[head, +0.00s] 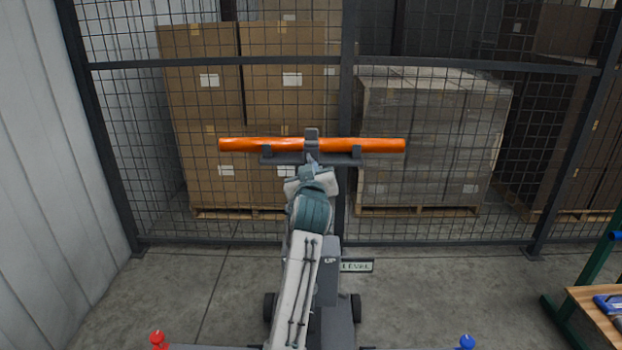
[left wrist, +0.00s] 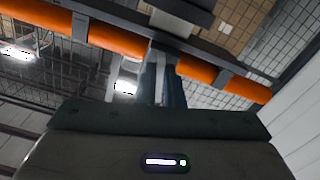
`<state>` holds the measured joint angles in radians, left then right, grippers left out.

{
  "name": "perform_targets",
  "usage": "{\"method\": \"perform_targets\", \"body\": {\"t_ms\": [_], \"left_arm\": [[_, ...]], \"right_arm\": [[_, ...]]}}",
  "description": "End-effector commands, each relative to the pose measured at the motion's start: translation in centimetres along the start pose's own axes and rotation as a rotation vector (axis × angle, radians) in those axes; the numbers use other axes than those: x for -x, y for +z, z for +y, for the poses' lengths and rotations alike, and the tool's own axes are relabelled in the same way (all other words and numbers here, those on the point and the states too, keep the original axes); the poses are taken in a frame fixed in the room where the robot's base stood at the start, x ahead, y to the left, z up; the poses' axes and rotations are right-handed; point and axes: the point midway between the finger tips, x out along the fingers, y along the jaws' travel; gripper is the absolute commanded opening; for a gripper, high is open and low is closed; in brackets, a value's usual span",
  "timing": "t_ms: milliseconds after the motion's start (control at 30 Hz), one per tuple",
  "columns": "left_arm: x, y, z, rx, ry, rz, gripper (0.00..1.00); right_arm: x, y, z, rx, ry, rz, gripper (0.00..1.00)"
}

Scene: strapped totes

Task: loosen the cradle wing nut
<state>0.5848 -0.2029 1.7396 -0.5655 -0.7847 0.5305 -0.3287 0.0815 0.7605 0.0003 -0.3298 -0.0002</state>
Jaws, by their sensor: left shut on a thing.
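An orange tube (head: 240,145) lies level across a dark grey cradle (head: 285,158), with a clamp (head: 312,133) over its middle. The tube (left wrist: 115,42) and the cradle's underside also show in the left wrist view. My left gripper (head: 312,168) is just below the cradle's middle. In the left wrist view its fingers (left wrist: 160,75) point up to the cradle and are shut on a small grey part, which fits the wing nut. The fingers hide most of the nut, and its shape cannot be made out. My right gripper is not in view.
A grey stand (head: 330,275) marked UP, with a LEVEL plate (head: 357,266), stands beside my arm. A red knob (head: 157,340) and a blue knob (head: 467,342) show at the bottom. A mesh fence stands behind; a wooden bench (head: 600,312) is at right.

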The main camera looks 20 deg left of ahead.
Motion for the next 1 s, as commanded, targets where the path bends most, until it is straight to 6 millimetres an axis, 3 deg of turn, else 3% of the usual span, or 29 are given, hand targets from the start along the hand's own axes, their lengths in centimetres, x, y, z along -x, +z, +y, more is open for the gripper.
{"method": "perform_targets", "body": {"t_ms": [100, 500, 1000], "left_arm": [[0.0, -0.9, 0.2, 0.111, 0.007, 0.023, 0.00], [0.0, -1.0, 0.4, 0.480, 0.011, 0.022, 0.00], [0.0, -1.2, 0.5, 0.768, 0.012, 0.020, 0.00]], "right_arm": [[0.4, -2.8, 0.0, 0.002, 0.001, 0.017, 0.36], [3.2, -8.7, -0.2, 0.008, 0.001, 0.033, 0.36], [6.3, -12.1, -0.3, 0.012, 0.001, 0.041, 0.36]]}}
